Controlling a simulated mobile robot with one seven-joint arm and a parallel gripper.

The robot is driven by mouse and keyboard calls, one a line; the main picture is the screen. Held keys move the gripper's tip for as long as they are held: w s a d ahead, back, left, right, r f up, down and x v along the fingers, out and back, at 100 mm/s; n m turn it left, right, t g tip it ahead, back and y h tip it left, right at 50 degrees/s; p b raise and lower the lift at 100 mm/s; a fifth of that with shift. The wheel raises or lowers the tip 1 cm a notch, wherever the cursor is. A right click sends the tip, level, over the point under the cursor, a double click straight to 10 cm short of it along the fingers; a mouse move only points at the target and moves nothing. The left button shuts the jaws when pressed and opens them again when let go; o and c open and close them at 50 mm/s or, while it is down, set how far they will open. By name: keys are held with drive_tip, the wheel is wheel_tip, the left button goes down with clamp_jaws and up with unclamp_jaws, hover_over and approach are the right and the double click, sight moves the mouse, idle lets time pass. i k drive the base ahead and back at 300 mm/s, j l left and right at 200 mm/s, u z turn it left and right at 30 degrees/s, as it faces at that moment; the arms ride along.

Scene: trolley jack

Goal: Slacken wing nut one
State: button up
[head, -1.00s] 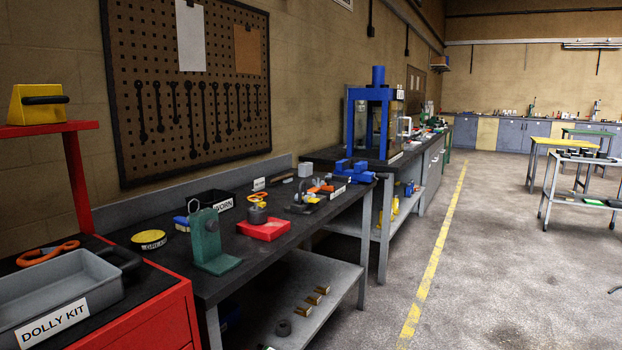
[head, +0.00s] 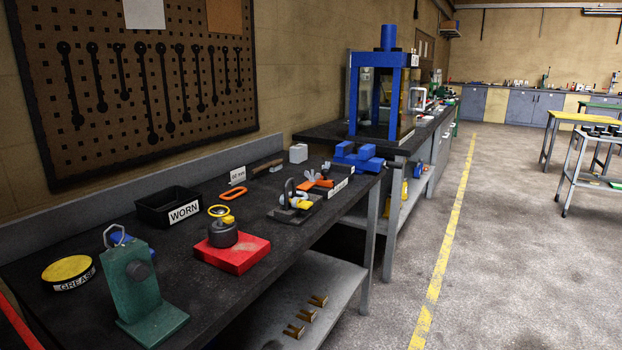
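A small dark fixture (head: 294,207) sits on the workbench near its front edge, with a dark upright part and yellow pieces on it. Just behind it lies an orange piece with a grey, wing-shaped top (head: 312,175) beside a labelled block (head: 338,186). The grey top may be a wing nut, but it is too small to tell, and I cannot make out any marking for wing nut one. My gripper is in neither frame.
The dark workbench (head: 228,294) also carries a green stand (head: 140,280), grease tin (head: 68,272), WORN box (head: 165,208), red block (head: 232,255) and blue vise (head: 358,158). A blue press (head: 385,95) stands beyond.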

sight(317, 176)
drive_tip(key=i+l+u, duration=0.2)
drive_tip(key=u, duration=0.25)
drive_tip(key=i+l+u, duration=0.15)
drive_tip(key=l+u, duration=0.15)
drive_tip(key=u, duration=0.15)
drive_tip(key=i+l+u, duration=0.15)
drive_tip(key=l, duration=0.35)
drive_tip(key=l+u, duration=0.2)
drive_tip(key=l, duration=0.3)
drive_tip(key=i+l, duration=0.1)
drive_tip(key=l, duration=0.55)
drive_tip(key=i+l+u, duration=0.1)
drive_tip(key=l, duration=1.25)
drive_tip(key=i+l, duration=0.15)
drive_tip(key=l, duration=0.55)
drive_tip(key=j+u, duration=0.05)
